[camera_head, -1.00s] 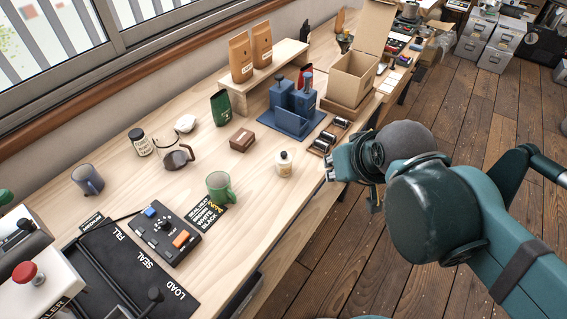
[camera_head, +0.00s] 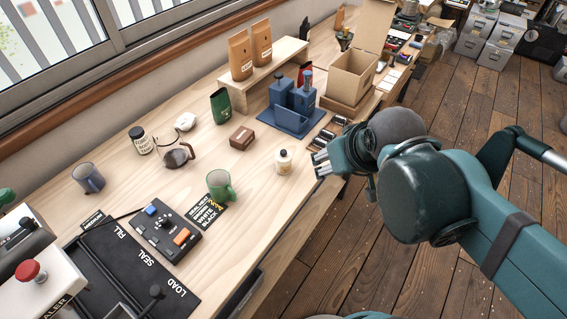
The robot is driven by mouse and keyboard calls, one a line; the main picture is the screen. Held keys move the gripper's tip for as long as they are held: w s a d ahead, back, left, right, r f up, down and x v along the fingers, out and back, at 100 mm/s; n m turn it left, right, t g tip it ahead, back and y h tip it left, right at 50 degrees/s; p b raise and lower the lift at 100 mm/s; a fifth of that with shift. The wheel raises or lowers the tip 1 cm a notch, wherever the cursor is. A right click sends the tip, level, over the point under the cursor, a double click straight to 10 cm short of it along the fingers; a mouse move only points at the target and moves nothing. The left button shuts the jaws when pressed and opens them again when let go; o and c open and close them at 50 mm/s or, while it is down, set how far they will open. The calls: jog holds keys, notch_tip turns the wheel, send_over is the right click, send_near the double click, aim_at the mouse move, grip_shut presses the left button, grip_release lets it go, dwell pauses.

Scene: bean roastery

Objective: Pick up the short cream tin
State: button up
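A short cream tin (camera_head: 284,163) with a pale top and a small label stands upright near the front edge of the workbench. My gripper (camera_head: 317,163) is just right of it in the picture, pointing left at it with a small gap showing between them. The fingertips are small and seen from the side, so whether they are spread or closed is unclear. I see nothing held in them.
A green mug (camera_head: 220,186) stands left of the tin. A brown box (camera_head: 241,138) and a blue caddy (camera_head: 292,118) stand behind it. Dark cylinders (camera_head: 325,138) lie near the gripper. A glass carafe (camera_head: 175,153) is farther left. Bare wood surrounds the tin.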

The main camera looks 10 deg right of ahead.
jog(key=w+a+n+g+p, duration=0.1)
jog(key=w+n+p, duration=0.1)
jog(key=w+n, duration=0.1)
jog(key=n+g+h+p, duration=0.1)
jog(key=n+g+p, duration=0.4)
jog(key=n+p, duration=0.75)
send_near(280, 152)
jog(key=f+n+b, duration=0.1)
jog(key=f+b, duration=0.1)
jog(key=f, duration=0.1)
jog(key=d+f+n+b, duration=0.1)
jog(key=f+n+b, duration=0.1)
jog(key=f, duration=0.1)
jog(key=shift+d+n, duration=0.2)
jog(key=shift+n, duration=0.05)
jog(key=shift+w+a+f+n+h, duration=0.15)
jog(key=shift+a+f+n+h, duration=0.25)
jog(key=shift+f+n, duration=0.25)
jog(key=shift+f, duration=0.1)
jog(key=shift+f, duration=0.1)
jog(key=shift+d+f, duration=0.2)
jog(key=shift+f, duration=0.95)
jog(key=shift+w+d+f, duration=0.1)
jog(key=shift+d+f, duration=0.05)
jog(key=shift+f, duration=0.7)
jog(key=shift+d+f, duration=0.15)
jog(key=shift+f, duration=0.75)
jog(key=shift+w+d+f, duration=0.1)
jog(key=shift+d+f, duration=0.1)
jog(key=shift+f, duration=0.65)
